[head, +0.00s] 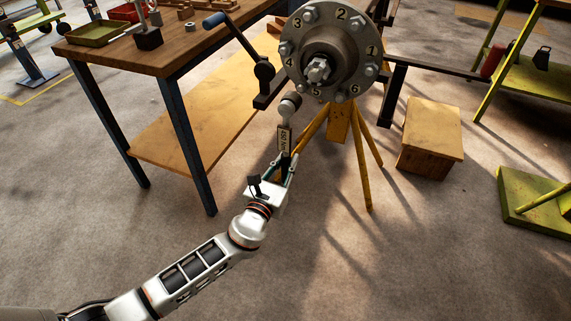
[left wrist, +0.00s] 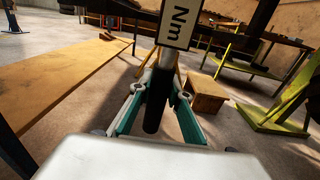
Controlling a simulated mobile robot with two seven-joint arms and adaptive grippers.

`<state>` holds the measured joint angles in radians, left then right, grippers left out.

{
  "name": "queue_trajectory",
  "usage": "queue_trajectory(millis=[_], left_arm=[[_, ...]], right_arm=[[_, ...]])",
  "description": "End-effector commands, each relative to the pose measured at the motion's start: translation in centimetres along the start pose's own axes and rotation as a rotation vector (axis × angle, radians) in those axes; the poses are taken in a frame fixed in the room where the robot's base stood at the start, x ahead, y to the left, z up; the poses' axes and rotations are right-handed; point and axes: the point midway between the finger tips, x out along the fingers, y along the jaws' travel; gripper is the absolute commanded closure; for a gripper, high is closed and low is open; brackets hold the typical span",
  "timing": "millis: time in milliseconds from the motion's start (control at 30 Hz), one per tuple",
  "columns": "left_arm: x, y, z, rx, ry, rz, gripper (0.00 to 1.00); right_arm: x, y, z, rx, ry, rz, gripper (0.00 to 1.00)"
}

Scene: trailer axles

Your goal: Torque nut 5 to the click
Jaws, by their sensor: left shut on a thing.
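The round grey hub (head: 345,62) faces me, with numerals 1 to 6 and nuts around a central shaft. The numeral 5 (head: 317,92) is at the lower left of its face. My left gripper (head: 287,168) is shut on the torque wrench (head: 284,138), which carries a "450 Nm" label. The wrench is upright, its round head (head: 290,104) up at the hub's lower left rim beside the 5. The wrench grip (left wrist: 155,100) is between the fingers in the left wrist view. My right gripper is out of view.
A blue-handled bar (head: 240,38) stands left of the hub, by the workbench (head: 165,55) with a green tray (head: 97,33). Yellow stand legs (head: 361,165) are below the hub. A wooden box (head: 431,138) is at right. The front floor is clear.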

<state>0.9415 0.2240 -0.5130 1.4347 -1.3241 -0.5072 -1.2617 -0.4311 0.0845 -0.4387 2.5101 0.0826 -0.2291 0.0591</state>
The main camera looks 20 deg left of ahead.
Motion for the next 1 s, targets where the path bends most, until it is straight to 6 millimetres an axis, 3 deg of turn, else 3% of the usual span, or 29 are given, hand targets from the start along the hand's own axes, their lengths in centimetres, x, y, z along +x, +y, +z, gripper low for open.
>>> queue_trajectory(millis=[1000], left_arm=[[4.4,0.0,0.3,-0.001,-0.005,0.001,1.0]], right_arm=[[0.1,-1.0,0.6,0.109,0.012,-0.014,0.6]])
